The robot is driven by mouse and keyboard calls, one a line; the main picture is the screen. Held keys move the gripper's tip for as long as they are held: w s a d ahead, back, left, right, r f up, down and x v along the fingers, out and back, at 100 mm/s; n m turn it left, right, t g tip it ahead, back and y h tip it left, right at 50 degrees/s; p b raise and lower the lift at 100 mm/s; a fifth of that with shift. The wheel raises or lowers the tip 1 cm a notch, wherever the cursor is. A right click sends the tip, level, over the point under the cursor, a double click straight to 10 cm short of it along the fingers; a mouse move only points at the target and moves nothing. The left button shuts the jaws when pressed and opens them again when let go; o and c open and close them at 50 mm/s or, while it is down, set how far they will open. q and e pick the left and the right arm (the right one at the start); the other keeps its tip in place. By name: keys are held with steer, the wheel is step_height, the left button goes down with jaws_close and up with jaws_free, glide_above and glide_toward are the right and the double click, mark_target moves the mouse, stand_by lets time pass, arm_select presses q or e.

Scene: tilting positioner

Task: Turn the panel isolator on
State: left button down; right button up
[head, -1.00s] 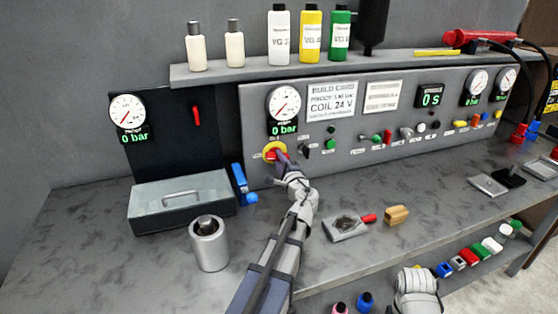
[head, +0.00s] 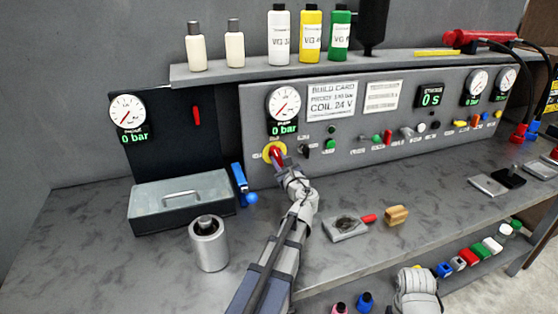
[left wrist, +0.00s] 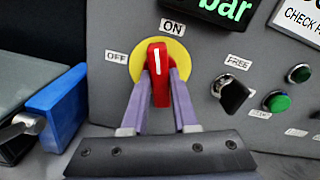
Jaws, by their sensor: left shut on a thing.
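The panel isolator is a red handle (left wrist: 160,72) on a yellow round plate (left wrist: 182,55), at the lower left of the grey panel. It also shows in the head view (head: 276,154). In the left wrist view its white mark points up at the ON label (left wrist: 173,28); the OFF label (left wrist: 117,57) is to the left. My left gripper (left wrist: 162,82) is shut on the red handle, one finger on each side. In the head view the left gripper (head: 283,164) partly hides the handle. Part of my right arm shows at the bottom right, its jaws not visible.
A black selector (left wrist: 232,94) marked FREE and green buttons (left wrist: 277,101) sit close to the right. A blue-handled part (head: 239,183) and a grey lidded box (head: 182,202) stand to the left. A metal cylinder (head: 209,244) stands on the bench in front.

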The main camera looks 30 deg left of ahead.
arm_select(q)
steer(key=shift+m, duration=2)
steer(key=c, duration=0.7)
jaws_free()
steer(key=v, duration=0.7)
steer(key=shift+s+d, duration=0.25)
steer(key=shift+s, duration=0.05)
